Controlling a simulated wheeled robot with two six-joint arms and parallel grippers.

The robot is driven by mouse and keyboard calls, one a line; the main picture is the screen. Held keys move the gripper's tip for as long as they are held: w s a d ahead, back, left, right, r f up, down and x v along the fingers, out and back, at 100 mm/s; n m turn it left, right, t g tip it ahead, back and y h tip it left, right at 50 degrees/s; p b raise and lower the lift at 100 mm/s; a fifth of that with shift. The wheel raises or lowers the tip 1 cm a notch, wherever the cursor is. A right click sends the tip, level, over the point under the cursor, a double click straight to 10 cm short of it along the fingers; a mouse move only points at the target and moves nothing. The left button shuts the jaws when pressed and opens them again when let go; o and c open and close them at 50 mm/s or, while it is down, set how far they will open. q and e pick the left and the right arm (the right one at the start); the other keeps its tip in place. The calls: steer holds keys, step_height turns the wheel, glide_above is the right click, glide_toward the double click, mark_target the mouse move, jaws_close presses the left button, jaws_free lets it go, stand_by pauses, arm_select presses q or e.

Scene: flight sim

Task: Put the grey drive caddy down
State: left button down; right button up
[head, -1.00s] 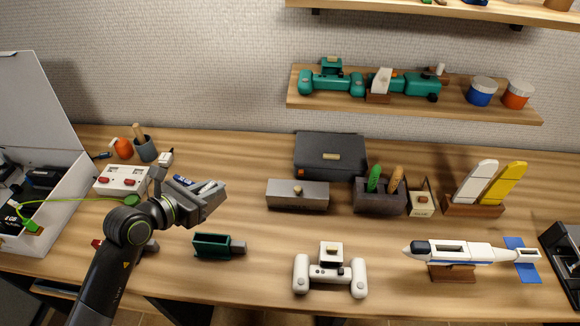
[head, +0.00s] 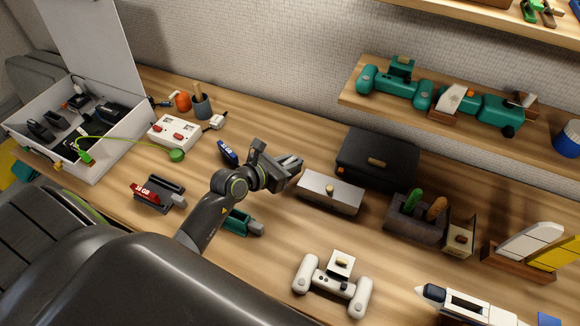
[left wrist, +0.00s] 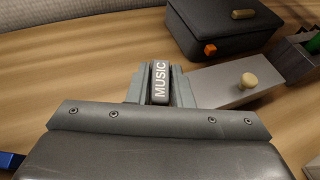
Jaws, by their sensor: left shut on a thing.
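My left gripper (head: 287,164) is shut above the desk, close to the left end of the long grey box with a knob. In the left wrist view, its jaws (left wrist: 160,88) hold the small dark grey block lettered MUSIC, which I take for the handle of the grey drive caddy (left wrist: 160,82). The rest of the caddy is hidden behind the gripper, and I cannot tell whether it touches the desk. My right gripper is not in view.
The grey box (head: 343,196) and a black case (head: 375,160) stand right of the gripper. A blue drive (head: 228,152), a green caddy (head: 237,222) and a caddy with a red drive (head: 146,194) lie left.

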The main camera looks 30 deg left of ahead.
arm_select(q)
steer(key=shift+f, duration=0.95)
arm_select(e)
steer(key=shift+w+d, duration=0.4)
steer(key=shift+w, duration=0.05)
arm_select(q)
steer(key=shift+f+b, duration=0.4)
steer(key=shift+f, duration=0.15)
steer(key=c, duration=1.6)
jaws_free()
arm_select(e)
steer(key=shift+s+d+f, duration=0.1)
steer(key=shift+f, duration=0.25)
